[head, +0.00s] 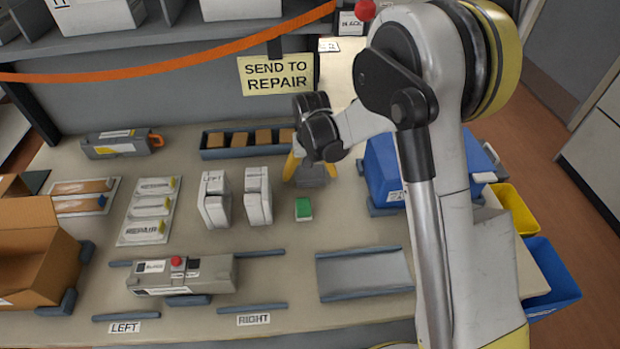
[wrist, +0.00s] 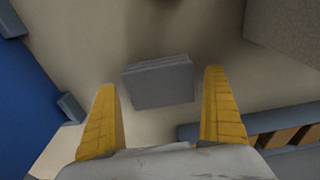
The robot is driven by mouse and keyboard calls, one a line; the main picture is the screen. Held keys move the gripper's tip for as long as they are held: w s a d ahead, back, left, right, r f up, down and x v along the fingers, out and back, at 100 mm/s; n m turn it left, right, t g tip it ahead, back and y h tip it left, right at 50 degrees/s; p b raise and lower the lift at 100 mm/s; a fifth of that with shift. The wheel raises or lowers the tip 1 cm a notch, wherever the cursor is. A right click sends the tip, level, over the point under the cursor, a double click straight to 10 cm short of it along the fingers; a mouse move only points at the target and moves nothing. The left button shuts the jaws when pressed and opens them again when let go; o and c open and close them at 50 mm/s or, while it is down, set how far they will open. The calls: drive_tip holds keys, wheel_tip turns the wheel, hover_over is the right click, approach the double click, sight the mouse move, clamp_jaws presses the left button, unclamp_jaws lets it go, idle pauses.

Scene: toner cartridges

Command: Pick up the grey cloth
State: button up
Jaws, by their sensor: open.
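The grey cloth (wrist: 158,86) is a folded, flat-looking block lying on the table between my two yellow fingers in the wrist view. It also shows in the head view (head: 313,174), partly hidden under my wrist. My gripper (wrist: 160,80) is open and points down over the cloth, with one finger to each side. I see clear gaps between the fingers and the cloth in the wrist view. Nothing is held.
A blue bin (head: 382,172) stands just right of the cloth. A dark tray (head: 215,154) with brown blocks lies behind and left. A grey sloped plate (head: 362,273) lies in front.

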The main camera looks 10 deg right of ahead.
drive_tip(key=shift+r, duration=0.1)
drive_tip(key=c, duration=1)
drive_tip(key=shift+r, duration=0.1)
